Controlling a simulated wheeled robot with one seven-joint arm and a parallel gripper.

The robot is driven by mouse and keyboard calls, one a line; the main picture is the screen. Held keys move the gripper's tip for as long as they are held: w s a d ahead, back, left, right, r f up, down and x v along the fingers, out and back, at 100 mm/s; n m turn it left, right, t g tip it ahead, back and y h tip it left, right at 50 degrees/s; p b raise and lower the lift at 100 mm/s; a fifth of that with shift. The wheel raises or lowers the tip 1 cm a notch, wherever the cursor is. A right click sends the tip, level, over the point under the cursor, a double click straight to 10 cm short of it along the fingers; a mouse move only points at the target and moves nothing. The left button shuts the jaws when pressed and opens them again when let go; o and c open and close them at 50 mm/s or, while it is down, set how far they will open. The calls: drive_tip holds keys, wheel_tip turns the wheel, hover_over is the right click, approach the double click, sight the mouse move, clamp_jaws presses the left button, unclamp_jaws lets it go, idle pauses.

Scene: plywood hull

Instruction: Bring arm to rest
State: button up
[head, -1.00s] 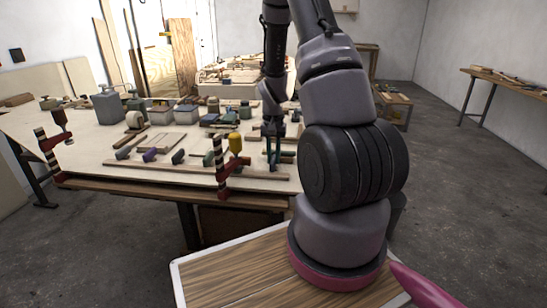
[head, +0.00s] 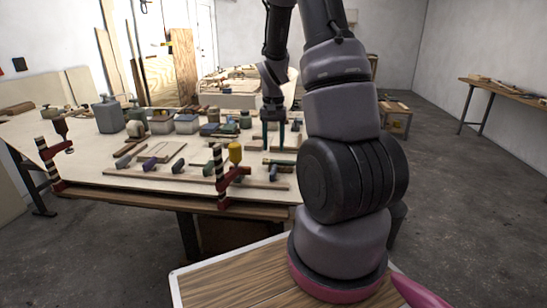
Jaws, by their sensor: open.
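My arm rises from the wood-grained deck in front of me and bends over the workbench. My gripper (head: 273,148) points down above the right part of the workbench (head: 90,150). Its two dark fingers are apart, with nothing visible between them. Its fingertips appear close above the pieces near the bench's front right; the exact height is hard to tell. My upper arm hides what lies just to the right of the gripper.
Red clamps stand at the bench's front edge (head: 222,185) and left end (head: 48,160). A grey canister (head: 109,117), several bins and small blocks crowd the top. A side table (head: 505,88) stands at the right wall. The floor (head: 460,190) between is clear.

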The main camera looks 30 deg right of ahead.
drive_tip(key=shift+r, duration=1.05)
drive_tip(key=shift+r, duration=0.1)
drive_tip(key=s+a+r+n+t, duration=0.1)
drive_tip(key=s+a+r+t, duration=0.1)
drive_tip(key=s+a+r, duration=0.2)
drive_tip(key=s+a+r+n+t+y, duration=0.1)
drive_tip(key=s+a+r+t, duration=0.1)
drive_tip(key=s+a+r, duration=0.3)
drive_tip(key=s+a+r+t+y, duration=0.1)
drive_tip(key=s+a+r+t, duration=0.2)
drive_tip(key=s+r, duration=0.7)
wheel_tip(320, 180, up, 7)
drive_tip(key=shift+s+a+f+n, duration=0.15)
drive_tip(key=shift+s+a+n, duration=0.25)
drive_tip(key=shift+a, duration=0.25)
